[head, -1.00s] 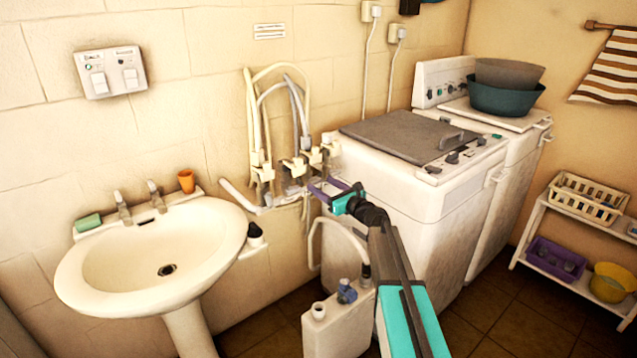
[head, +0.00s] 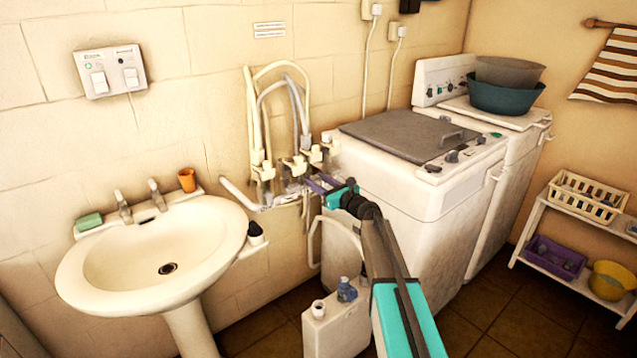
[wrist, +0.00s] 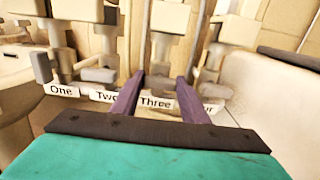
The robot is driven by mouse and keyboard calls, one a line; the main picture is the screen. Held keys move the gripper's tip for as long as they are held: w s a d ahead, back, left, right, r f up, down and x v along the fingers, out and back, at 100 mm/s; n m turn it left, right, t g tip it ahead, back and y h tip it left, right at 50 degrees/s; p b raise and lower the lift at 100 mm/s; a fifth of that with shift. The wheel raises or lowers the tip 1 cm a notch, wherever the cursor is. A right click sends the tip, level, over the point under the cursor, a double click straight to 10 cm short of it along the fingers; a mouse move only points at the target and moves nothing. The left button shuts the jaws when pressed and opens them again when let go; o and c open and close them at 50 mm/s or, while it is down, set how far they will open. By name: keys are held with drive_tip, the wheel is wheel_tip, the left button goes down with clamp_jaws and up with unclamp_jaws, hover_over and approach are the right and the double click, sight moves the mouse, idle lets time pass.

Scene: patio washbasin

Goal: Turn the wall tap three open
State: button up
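A row of wall taps with cream bodies and hoses is on the wall, left of the washing machine in the head view. In the wrist view, labels under the row read One, Two, Three and a partly covered fourth. Tap three (wrist: 163,48) stands above the Three label (wrist: 156,103), straight ahead between my finger lines. My gripper (wrist: 160,82) is open, its two purple fingers apart with nothing clearly held between them. It also shows in the head view (head: 319,183), close to the taps. Whether a finger touches the tap three handle cannot be told.
The washing machine (head: 430,185) stands close to the right of my gripper. A white jerrycan (head: 335,325) is on the floor below. The washbasin (head: 95,265) is at left, with an orange cup (head: 187,180) on its back edge.

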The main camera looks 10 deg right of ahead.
drive_tip(key=shift+f+n+b, duration=0.15)
drive_tip(key=shift+n+b, duration=0.25)
drive_tip(key=shift+b, duration=0.65)
drive_tip(key=shift+s+a+f+n+b, duration=0.1)
drive_tip(key=shift+n+b, duration=4.2)
drive_tip(key=shift+b, duration=1.5)
drive_tip(key=shift+s+a+f+n+b, duration=0.1)
drive_tip(key=shift+n+b, duration=4.2)
drive_tip(key=shift+b, duration=1.5)
drive_tip(key=o, duration=1.1)
drive_tip(key=shift+r, duration=0.1)
drive_tip(key=shift+c, duration=0.2)
